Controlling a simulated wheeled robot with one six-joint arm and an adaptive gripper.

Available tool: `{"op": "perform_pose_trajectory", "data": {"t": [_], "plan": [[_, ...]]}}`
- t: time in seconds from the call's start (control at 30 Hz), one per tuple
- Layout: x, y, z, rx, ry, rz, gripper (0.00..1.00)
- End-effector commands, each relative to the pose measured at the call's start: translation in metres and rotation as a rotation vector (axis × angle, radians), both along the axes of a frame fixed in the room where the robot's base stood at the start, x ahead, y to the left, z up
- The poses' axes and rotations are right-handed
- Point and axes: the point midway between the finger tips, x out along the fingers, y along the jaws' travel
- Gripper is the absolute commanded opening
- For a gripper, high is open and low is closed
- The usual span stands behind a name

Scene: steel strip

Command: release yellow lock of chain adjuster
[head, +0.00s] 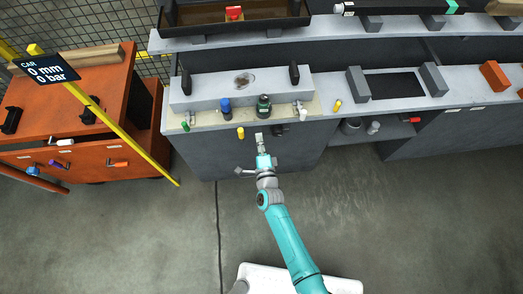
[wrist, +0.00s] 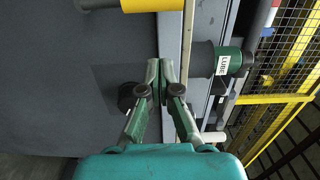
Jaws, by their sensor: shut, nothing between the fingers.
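A small yellow handle (head: 240,133) is on the front of the grey bench, just left of my gripper (head: 259,138) in the head view. In the wrist view a large yellow cylinder (wrist: 152,5) is cut off by the top edge. My gripper (wrist: 162,72) is shut and empty, its fingertips beside the bench front and apart from the yellow cylinder. Another yellow handle (head: 337,105) stands farther right on the bench edge. I cannot tell from a label which yellow part is the chain adjuster lock.
A green bottle marked LUBE (wrist: 228,62) stands on the bench beyond my fingertips. A dark round knob (wrist: 128,96) is close to the fingers. A blue-capped part (head: 226,108) and a green handle (head: 185,126) are to the left. The floor (head: 400,220) in front is clear.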

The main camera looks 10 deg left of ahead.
Motion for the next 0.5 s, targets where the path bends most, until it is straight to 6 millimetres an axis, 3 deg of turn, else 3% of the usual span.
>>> {"op": "perform_pose_trajectory", "data": {"t": [0.23, 0.5], "plan": [[0.0, 0.03, 0.001, 0.001, -0.001, 0.002, 0.0], [-0.001, 0.041, 0.0, -0.001, 0.0, 0.0, 0.0]]}}
